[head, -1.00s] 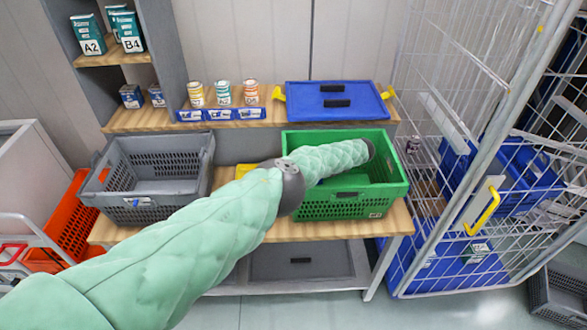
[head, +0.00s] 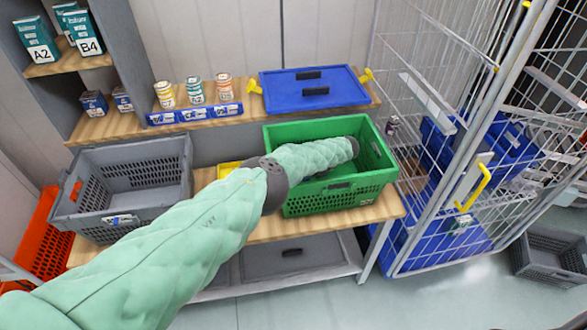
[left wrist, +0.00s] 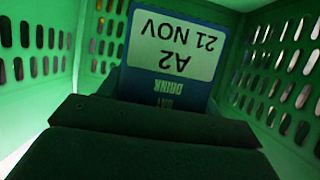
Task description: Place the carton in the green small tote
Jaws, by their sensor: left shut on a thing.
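The green small tote (head: 370,192) stands on the wooden shelf at centre right in the head view. My left arm reaches over it and its end is inside the tote. In the left wrist view the tote's perforated green walls (left wrist: 270,85) surround the carton (left wrist: 178,45), which has a white label reading "A2 21 NOV", upside down in the picture. My left gripper (left wrist: 155,115) is shut on the carton. In the head view the arm and tote hide the gripper and carton. Whether the carton touches the tote floor cannot be told. My right gripper is not in view.
A grey tote (head: 135,187) stands left of the green one. A blue lid or tray (head: 312,88) and several cans (head: 195,92) sit on the shelf behind. A wire cage (head: 465,150) stands close on the right. More cartons (head: 85,35) stand at upper left.

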